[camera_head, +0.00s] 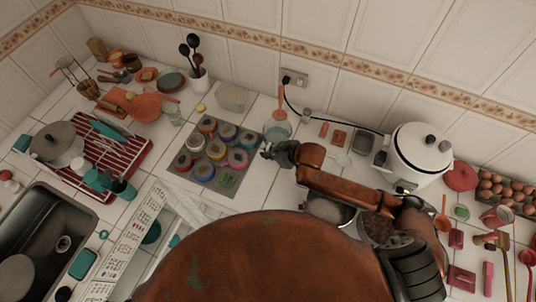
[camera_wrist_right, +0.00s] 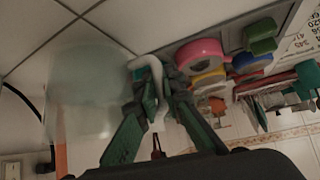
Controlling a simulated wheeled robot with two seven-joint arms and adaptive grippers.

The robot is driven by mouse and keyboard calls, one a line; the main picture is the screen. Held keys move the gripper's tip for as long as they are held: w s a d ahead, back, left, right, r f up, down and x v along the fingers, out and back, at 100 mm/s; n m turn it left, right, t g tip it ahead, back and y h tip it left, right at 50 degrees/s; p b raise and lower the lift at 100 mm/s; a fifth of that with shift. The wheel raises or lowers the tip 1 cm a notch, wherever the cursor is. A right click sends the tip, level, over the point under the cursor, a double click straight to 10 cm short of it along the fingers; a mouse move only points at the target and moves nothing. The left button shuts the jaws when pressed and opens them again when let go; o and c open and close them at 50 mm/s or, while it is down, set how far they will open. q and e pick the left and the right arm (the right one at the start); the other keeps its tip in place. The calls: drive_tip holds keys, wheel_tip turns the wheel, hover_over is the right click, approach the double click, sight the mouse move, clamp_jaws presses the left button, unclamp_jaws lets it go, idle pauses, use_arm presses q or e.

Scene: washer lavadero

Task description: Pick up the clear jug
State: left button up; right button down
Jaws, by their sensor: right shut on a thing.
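The clear jug (camera_head: 277,129) stands on the tiled counter near the wall, with an orange utensil handle sticking up out of it. My right gripper (camera_head: 271,153) is at its near side. In the right wrist view, the frosted, see-through jug (camera_wrist_right: 85,88) is at the left. The green fingers of my right gripper (camera_wrist_right: 154,84) are shut on its pale curved handle (camera_wrist_right: 152,66). Whether the jug touches the counter is unclear. My left gripper is out of view.
A tray of several colored ring-shaped tins (camera_head: 212,150) sits just left of my right gripper. A pale tub (camera_head: 232,97) is behind the tray. The sink (camera_head: 45,240) is far left.

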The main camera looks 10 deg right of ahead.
drive_tip(key=s+a+r+p, duration=0.2)
drive_tip(key=s+a+r, duration=0.3)
drive_tip(key=s+r, duration=0.5)
drive_tip(key=shift+s+r, duration=0.35)
drive_tip(key=shift+s, duration=1.15)
